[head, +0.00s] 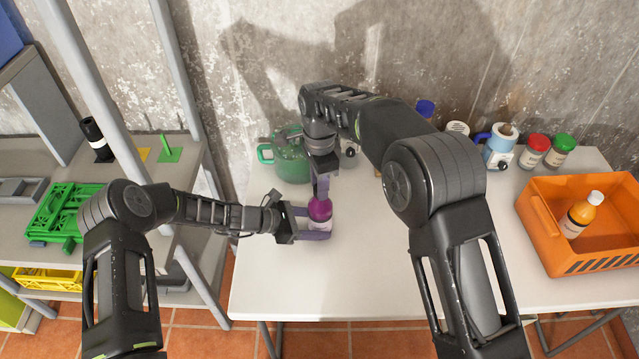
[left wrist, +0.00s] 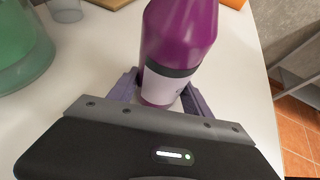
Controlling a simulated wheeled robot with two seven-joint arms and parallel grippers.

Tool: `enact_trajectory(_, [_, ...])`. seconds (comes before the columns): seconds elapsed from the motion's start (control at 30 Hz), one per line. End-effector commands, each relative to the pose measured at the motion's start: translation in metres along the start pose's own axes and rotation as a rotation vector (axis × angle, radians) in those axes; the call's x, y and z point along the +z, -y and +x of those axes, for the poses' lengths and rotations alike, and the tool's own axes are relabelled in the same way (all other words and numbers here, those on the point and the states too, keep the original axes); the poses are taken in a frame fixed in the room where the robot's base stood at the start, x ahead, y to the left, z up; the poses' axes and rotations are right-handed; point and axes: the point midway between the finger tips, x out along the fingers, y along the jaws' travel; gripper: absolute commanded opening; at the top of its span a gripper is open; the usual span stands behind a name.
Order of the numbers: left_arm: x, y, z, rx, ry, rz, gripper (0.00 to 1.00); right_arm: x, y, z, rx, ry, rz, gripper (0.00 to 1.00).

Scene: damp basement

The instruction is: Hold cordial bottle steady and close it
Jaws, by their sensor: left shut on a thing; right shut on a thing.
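The cordial bottle (head: 320,212) is purple with a pale label and stands upright on the white table (head: 400,280). It also shows in the left wrist view (left wrist: 180,40), where its top is cut off by the frame. My left gripper (head: 316,224) is shut around the lower part of the bottle from the left. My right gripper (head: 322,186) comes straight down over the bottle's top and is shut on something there. The cap and neck are hidden by its fingers, so I cannot tell how the cap sits.
A green jug (head: 290,157) stands just behind the bottle. Jars with red (head: 534,150) and green (head: 560,150) lids and a blue-white can (head: 500,148) stand at the back right. The front table middle is clear.

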Motion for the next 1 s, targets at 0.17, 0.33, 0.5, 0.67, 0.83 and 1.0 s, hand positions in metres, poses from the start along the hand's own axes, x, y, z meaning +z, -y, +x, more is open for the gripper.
enact_trajectory(0.17, [-0.0026,-0.0026,-0.0019,0.007,-0.005,-0.006,0.01,-0.0013,-0.0008,-0.001,0.003,-0.002,-0.001,0.3])
enact_trajectory(0.33, [-0.0026,-0.0024,-0.0018,0.007,-0.005,-0.006,0.01,-0.0012,-0.0008,-0.0007,0.003,-0.002,-0.002,0.4])
enact_trajectory(0.5, [-0.0022,-0.0019,-0.0014,0.005,-0.004,-0.004,0.01,-0.0008,-0.0007,-0.0002,0.003,-0.001,-0.005,0.4])
enact_trajectory(0.67, [-0.002,-0.0014,-0.001,0.004,-0.004,-0.003,0.01,-0.0008,-0.0007,0.0,0.002,0.0,-0.085,0.4])
enact_trajectory(0.83, [-0.0017,-0.0009,-0.0007,0.003,-0.003,-0.003,0.01,-0.0008,-0.0007,0.0001,0.002,0.001,-0.365,0.4])
enact_trajectory(1.0, [-0.0015,-0.0006,-0.0005,0.002,-0.003,-0.003,0.01,-0.0009,-0.0007,0.0002,0.003,0.002,-0.701,0.4])
